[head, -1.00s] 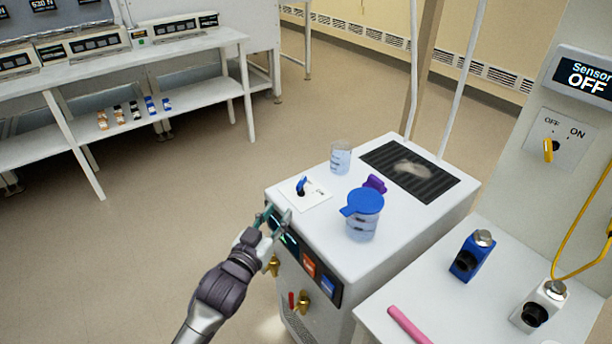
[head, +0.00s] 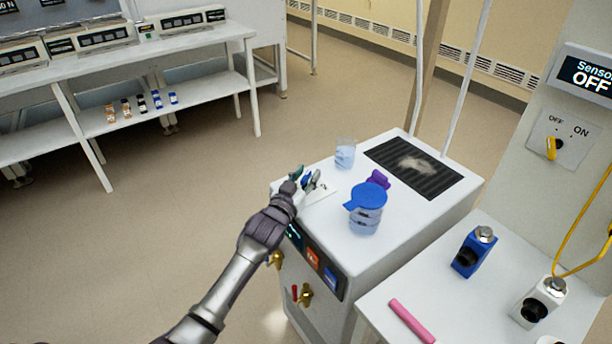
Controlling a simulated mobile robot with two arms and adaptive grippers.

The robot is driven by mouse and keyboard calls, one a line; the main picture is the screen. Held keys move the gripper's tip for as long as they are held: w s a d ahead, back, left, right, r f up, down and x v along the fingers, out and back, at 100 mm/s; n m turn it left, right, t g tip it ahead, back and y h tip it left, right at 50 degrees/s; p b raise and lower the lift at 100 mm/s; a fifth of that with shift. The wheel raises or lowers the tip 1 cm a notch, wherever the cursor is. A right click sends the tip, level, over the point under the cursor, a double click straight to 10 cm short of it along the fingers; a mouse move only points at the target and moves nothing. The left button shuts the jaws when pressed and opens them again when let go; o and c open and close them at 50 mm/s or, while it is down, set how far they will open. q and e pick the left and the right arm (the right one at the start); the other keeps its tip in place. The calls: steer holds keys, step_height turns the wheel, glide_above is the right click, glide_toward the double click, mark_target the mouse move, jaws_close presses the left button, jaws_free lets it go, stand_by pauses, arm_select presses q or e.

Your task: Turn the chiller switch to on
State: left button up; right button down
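The chiller is a white box (head: 415,215) with a dark front panel (head: 312,262). Its switch is a small blue lever (head: 306,181) on a white plate (head: 326,193) at the top's left corner. My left gripper (head: 305,178) is at this switch, with its two fingertips apart and the blue lever seemingly between them. The fingers and hand hide much of the lever and plate, so its setting and any contact cannot be told. My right gripper is not in view.
On the chiller stand a clear beaker (head: 345,154), a blue-lidded jug (head: 365,210), a purple item (head: 378,179) and a dark grille (head: 413,167). A side table (head: 455,302) holds blue and white devices and a pink stick. A wall panel (head: 560,140) has a yellow OFF/ON knob; its display reads OFF.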

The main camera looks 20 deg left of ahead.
arm_select(q)
jaws_close()
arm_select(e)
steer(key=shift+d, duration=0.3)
